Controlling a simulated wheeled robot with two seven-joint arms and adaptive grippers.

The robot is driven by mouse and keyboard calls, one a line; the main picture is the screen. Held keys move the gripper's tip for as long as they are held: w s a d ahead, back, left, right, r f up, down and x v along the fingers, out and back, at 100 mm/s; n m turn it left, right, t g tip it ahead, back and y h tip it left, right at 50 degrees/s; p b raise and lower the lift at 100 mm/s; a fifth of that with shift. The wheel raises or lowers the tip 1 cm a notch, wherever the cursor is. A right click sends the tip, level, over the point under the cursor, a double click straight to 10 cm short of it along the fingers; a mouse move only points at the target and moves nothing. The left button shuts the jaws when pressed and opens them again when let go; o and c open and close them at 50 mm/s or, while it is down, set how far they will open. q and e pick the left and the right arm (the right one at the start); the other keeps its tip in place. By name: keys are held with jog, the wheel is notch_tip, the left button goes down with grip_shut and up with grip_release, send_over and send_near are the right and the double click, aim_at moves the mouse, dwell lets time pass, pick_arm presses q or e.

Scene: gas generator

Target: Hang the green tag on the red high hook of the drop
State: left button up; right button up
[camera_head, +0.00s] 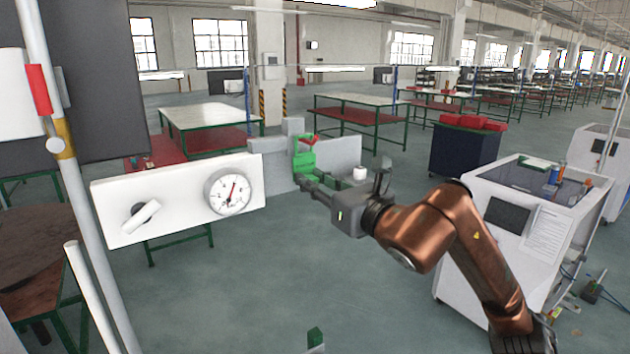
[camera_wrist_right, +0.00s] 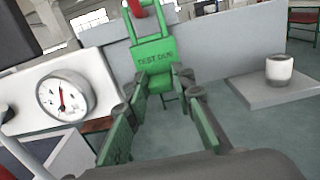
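The green tag (camera_head: 304,162) is upright in front of a grey panel, at the end of my right arm. In the right wrist view its face (camera_wrist_right: 153,52) reads "TEST DUE", and its open green loop stands up above. The red hook (camera_head: 312,138) is at the loop. In the right wrist view part of its red (camera_wrist_right: 140,8) shows between the loop's sides, at the top edge. I cannot tell whether the loop is around it. My right gripper (camera_wrist_right: 160,82) has its fingertips at both sides of the tag's lower part and looks shut on it.
A white panel with a gauge (camera_head: 229,194) and a knob (camera_head: 139,214) is left of the tag. A grey ledge with a white cup-like piece (camera_wrist_right: 280,70) is right of it. A white pole (camera_head: 62,150) stands at the left, and a white machine (camera_head: 520,225) at the right.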

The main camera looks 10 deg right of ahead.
jog(key=o, duration=0.4)
jog(key=v, duration=1.2)
dwell(0.4)
